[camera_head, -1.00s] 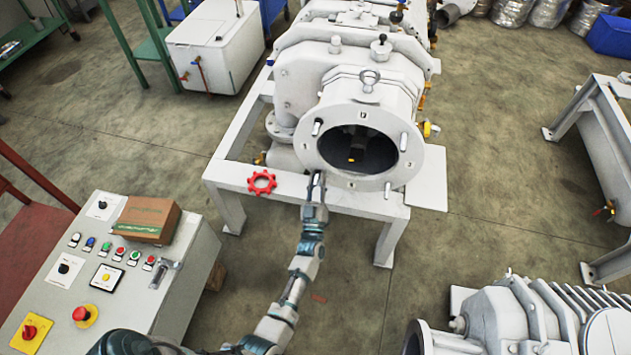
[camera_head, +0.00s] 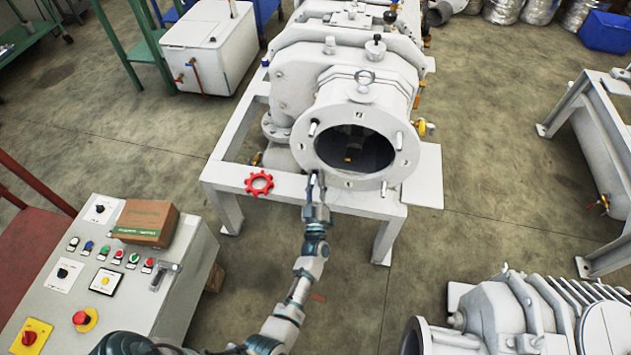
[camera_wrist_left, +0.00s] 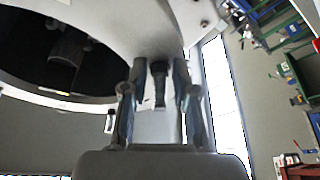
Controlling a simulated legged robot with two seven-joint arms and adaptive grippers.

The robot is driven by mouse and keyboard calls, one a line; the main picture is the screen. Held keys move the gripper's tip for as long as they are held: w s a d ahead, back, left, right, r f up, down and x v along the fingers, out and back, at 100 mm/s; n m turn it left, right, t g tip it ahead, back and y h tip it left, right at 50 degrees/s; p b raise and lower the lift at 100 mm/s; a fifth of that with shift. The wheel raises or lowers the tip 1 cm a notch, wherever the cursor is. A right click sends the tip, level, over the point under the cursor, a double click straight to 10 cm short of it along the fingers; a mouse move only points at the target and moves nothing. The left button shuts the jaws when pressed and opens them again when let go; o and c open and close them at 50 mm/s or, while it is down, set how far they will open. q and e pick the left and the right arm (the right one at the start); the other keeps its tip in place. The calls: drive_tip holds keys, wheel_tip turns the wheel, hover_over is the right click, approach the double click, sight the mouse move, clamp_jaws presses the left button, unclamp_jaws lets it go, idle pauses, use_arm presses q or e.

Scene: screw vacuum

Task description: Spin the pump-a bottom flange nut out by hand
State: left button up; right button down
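The pump's round white flange (camera_head: 312,160) surrounds a dark opening at the centre of the head view. Its edge also shows in the wrist view (camera_wrist_left: 125,25). My left gripper (camera_head: 315,180) is at the flange's lower left edge, fingers pointing up at it. In the wrist view, a dark stud or nut (camera_wrist_left: 159,80) stands between the two fingers, with narrow gaps visible on either side. The fingers look apart. I cannot tell nut from stud, or whether the fingertips touch it. My right gripper is not in view.
A red toothed wheel (camera_head: 259,183) lies on the white pump frame (camera_head: 228,178) left of my gripper. A control console (camera_head: 150,290) with a cardboard box (camera_head: 146,220) stands at the lower left. Another white machine (camera_head: 530,320) is at the lower right. The floor between is open.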

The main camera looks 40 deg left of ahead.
use_arm(q)
drive_tip(key=shift+o, duration=0.8)
drive_tip(key=shift+a, duration=0.15)
drive_tip(key=v, duration=0.7)
drive_tip(key=shift+d, duration=0.2)
drive_tip(key=shift+s+f, duration=0.1)
